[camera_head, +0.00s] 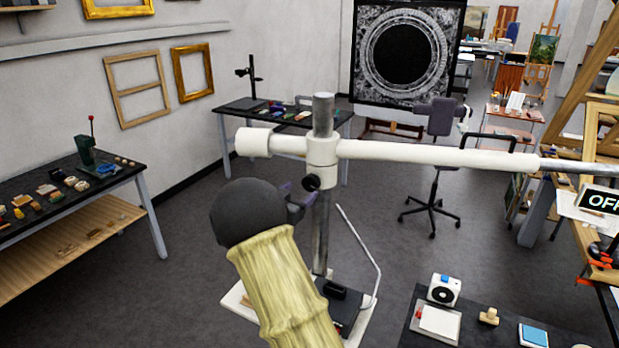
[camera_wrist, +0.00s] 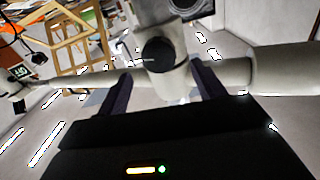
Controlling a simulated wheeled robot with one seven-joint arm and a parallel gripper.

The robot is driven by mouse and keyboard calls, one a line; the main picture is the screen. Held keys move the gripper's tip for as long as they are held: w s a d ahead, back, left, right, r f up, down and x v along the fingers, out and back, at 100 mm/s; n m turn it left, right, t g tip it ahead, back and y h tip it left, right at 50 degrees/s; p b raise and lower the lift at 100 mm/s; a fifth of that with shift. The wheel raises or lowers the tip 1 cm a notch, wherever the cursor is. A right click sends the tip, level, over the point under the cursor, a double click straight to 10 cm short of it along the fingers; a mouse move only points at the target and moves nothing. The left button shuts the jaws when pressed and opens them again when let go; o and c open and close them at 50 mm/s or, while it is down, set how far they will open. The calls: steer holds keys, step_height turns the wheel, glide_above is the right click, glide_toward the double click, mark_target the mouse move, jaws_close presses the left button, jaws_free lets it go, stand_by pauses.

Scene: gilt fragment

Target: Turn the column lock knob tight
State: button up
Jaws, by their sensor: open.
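The column lock knob (camera_head: 312,182) is a small black knob on the white collar (camera_head: 322,150), where the white horizontal boom (camera_head: 430,155) crosses the upright metal column (camera_head: 323,110). My gripper (camera_head: 297,199) is just left of and slightly below the knob, its dark fingers pointing toward the column. In the wrist view the knob (camera_wrist: 158,54) is a round black end near the middle. My open gripper (camera_wrist: 161,72) has one finger on each side of it, with visible gaps. I cannot tell how far the knob is from the fingertips in depth.
The boom runs across the view to the right, level with the collar. The stand's base (camera_head: 350,320) is on the floor side below, partly hidden by my arm. A dark bench (camera_head: 405,335) with a white fan-like box (camera_head: 444,290) is at lower right.

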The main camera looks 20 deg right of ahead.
mark_target(310, 185)
steer(key=p+x, duration=0.2)
steer(key=x, duration=0.4)
steer(key=shift+w+d+p, duration=0.15)
steer(key=shift+d+p, duration=0.05)
steer(key=shift+p, duration=0.1)
steer(key=c, duration=1)
steer(key=shift+f+m+b, duration=0.15)
steer(key=shift+m+b, duration=0.15)
steer(key=shift+b, duration=0.55)
steer(key=m+b, duration=0.2)
steer(key=b, duration=0.2)
steer(key=shift+f, duration=0.15)
steer(key=m+b, duration=0.4)
steer(key=b, duration=0.3)
steer(key=shift+y, duration=0.3)
steer(key=m+b, duration=0.4)
steer(key=b, duration=0.1)
steer(key=shift+s+d+m, duration=0.1)
steer(key=shift+s+m, duration=0.1)
steer(key=shift+m, duration=0.2)
steer(key=m+b, duration=0.3)
steer(key=shift+b, duration=0.3)
